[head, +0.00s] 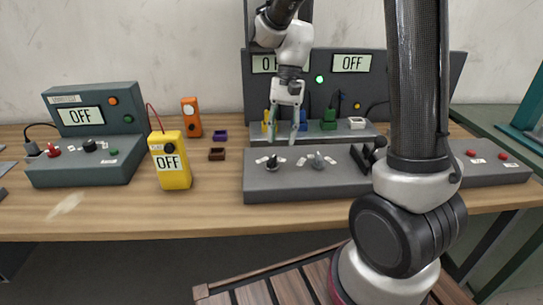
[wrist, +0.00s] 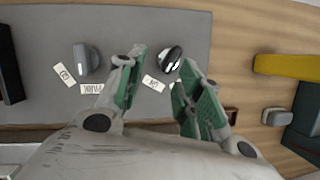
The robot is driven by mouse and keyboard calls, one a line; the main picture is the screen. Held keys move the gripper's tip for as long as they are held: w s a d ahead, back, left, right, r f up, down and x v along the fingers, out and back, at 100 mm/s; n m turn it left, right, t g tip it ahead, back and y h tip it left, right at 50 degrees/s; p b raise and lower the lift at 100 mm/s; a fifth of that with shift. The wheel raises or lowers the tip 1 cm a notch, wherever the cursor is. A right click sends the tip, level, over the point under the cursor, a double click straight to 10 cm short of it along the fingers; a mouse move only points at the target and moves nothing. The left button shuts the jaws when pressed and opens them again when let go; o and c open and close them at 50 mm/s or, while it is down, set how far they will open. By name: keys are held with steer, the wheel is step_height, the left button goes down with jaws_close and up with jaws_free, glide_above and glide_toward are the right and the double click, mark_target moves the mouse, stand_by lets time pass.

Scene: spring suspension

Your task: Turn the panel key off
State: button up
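The grey sloped panel (head: 345,183) stands mid-table. On its top are a dark round knob with a shiny raised part (head: 272,162) and a grey knob (head: 318,160), each with small white labels. I cannot tell for sure which is the key. In the wrist view the dark knob (wrist: 170,60) lies just beyond the gap between my fingertips, and the grey knob (wrist: 86,59) is left of them. My gripper (head: 284,142) is open and empty, pointing down above the panel's back edge; it also shows in the wrist view (wrist: 160,74). It appears clear of both knobs.
Two displays on the back unit (head: 352,64) show; the right one reads OFF, the left is partly hidden. A green light (head: 320,79) glows. A yellow meter (head: 171,165) and a grey-green box (head: 85,150), both reading OFF, stand left. My arm hides the panel's right part.

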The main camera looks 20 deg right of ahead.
mark_target(271, 159)
steer(key=a+f+m, duration=0.1)
steer(key=f, duration=0.1)
steer(key=s+a+f+m, duration=0.1)
steer(key=a+f+m, duration=0.1)
steer(key=f, duration=0.1)
steer(key=shift+s+a+f+y, duration=0.2)
steer(key=shift+a+f+y, duration=0.05)
steer(key=shift+f+y, duration=0.1)
steer(key=c, duration=0.7)
